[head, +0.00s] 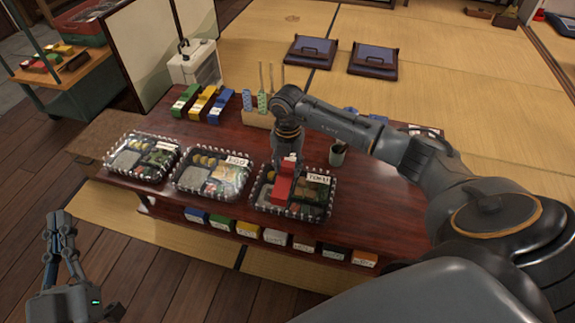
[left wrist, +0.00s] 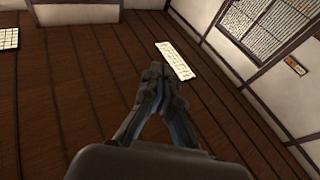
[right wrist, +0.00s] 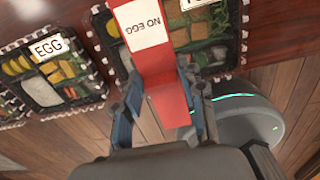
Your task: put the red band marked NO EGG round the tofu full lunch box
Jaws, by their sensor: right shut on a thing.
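The tofu full lunch box (head: 318,205), with a clear lid and TOFU label, stands at the right of the row on the table. My right gripper (head: 287,162) is above it, shut on the red band (head: 283,189). In the right wrist view the band (right wrist: 170,103) reads NO EGG and hangs between the fingers (right wrist: 160,86), across the box (right wrist: 211,60). I cannot tell whether the band touches or encircles the box; the gripper and band hide part of it. My left gripper (head: 61,217) is shut and empty, off the table's left side; its fingertips meet in the left wrist view (left wrist: 155,72).
The EGG lunch box (head: 212,176) and another box (head: 142,157) stand to the left. Coloured bands (head: 203,103), a holder with sticks (head: 258,115) and a cup (head: 338,154) stand behind. Several coloured blocks (head: 247,229) line the lower front shelf.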

